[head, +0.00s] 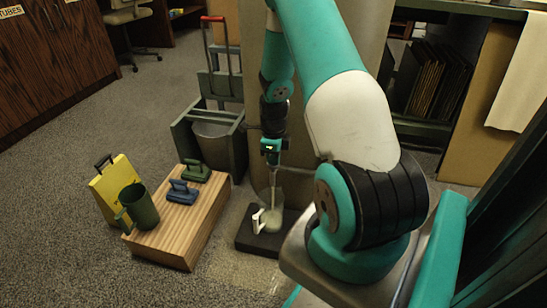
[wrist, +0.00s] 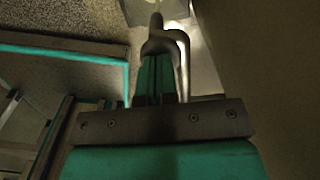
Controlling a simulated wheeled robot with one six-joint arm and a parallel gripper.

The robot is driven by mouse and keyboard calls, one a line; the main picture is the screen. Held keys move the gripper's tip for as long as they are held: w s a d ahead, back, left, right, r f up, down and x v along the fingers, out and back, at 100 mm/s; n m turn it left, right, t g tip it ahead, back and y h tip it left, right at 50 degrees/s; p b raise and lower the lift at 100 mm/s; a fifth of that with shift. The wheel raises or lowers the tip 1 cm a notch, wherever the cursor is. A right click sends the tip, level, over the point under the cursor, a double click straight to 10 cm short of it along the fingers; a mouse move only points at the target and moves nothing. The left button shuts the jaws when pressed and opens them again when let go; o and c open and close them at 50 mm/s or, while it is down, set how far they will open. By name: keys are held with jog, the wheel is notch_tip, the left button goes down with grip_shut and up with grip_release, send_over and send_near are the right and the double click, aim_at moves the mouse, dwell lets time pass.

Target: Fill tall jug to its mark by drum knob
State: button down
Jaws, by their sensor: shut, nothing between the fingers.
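A clear jug (head: 280,198) with a white handle stands upright on a dark pad (head: 248,241) in the head view, with pale greenish contents in its lower part. A thin pale vertical streak like a stream runs down into it from below my gripper. I cannot make out its mark. My gripper (head: 271,157) is above the jug, in front of a tall tan body, perhaps the drum (head: 322,60). In the wrist view my gripper (wrist: 154,78) is shut and empty, close beside a curved metal piece (wrist: 179,45). Whether they touch, and which part is the knob, I cannot tell.
Left of the pad, a wooden block (head: 190,231) carries a dark green mug (head: 140,207), a blue tool (head: 182,192) and a green tool (head: 195,172). A grey-green trolley (head: 231,163) stands behind. Carpet is clear at far left.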

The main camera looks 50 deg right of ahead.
notch_tip(320, 180, up, 14)
jog(key=p, duration=0.8)
dwell(0.7)
